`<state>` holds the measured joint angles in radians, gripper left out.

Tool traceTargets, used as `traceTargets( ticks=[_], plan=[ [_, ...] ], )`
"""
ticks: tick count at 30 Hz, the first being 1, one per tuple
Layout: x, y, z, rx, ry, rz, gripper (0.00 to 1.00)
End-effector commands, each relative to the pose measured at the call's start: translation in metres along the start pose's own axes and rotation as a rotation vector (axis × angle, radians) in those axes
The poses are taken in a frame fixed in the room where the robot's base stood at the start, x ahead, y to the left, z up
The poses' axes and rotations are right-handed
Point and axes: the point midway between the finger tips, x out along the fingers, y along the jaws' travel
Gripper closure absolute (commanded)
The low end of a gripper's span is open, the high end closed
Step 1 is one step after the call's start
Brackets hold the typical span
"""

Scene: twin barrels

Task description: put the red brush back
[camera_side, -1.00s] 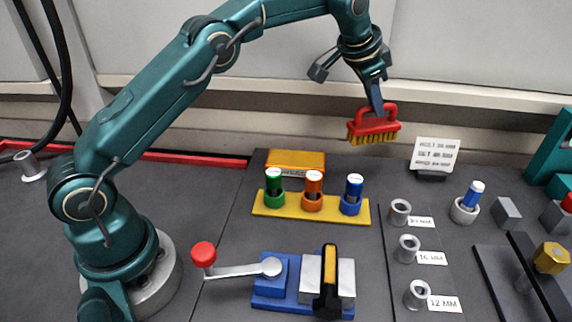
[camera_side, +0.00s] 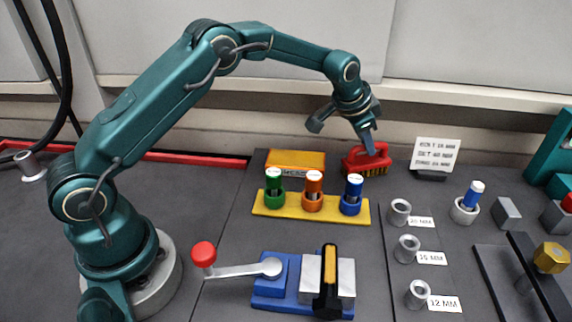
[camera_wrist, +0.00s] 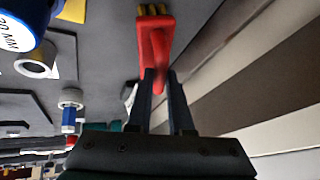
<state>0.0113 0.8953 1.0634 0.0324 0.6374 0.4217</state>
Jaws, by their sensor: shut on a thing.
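The red brush (camera_side: 376,163) with yellow bristles is low at the back of the bench, between the orange block and the white sign. My gripper (camera_side: 369,148) reaches down from above and is shut on its red handle. In the wrist view the brush (camera_wrist: 154,40) lies between the two fingers of my gripper (camera_wrist: 160,82), with its yellow bristles at the top edge. The bristles look at or very near the bench surface; I cannot tell whether they touch it.
An orange block (camera_side: 296,162) stands left of the brush and a white sign (camera_side: 435,155) on its right. A yellow rack (camera_side: 331,211) with green, orange and blue capped cylinders is in front. Grey rings (camera_side: 400,211) stand at the front right. The back wall is close behind.

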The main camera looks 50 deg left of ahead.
Motion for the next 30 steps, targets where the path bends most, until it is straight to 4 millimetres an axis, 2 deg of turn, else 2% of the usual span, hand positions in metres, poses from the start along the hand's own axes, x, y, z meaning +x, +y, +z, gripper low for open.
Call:
traceTargets(
  ticks=[7, 8, 9, 10, 22, 26, 30],
  plan=[
    [0.003, 0.001, 0.001, 0.000, 0.001, 0.000, 1.00],
    [0.003, 0.001, 0.001, 0.000, 0.001, 0.000, 0.70],
    [0.003, 0.001, 0.001, 0.000, 0.001, 0.000, 0.54],
    [0.003, 0.001, 0.001, 0.000, 0.000, 0.000, 0.51],
    [-0.003, 0.000, -0.001, 0.000, 0.001, 0.000, 0.51],
    [-0.016, -0.001, -0.001, 0.000, 0.002, -0.001, 0.51],
    [-0.039, -0.001, -0.002, 0.000, 0.004, -0.002, 0.51]
  ],
)
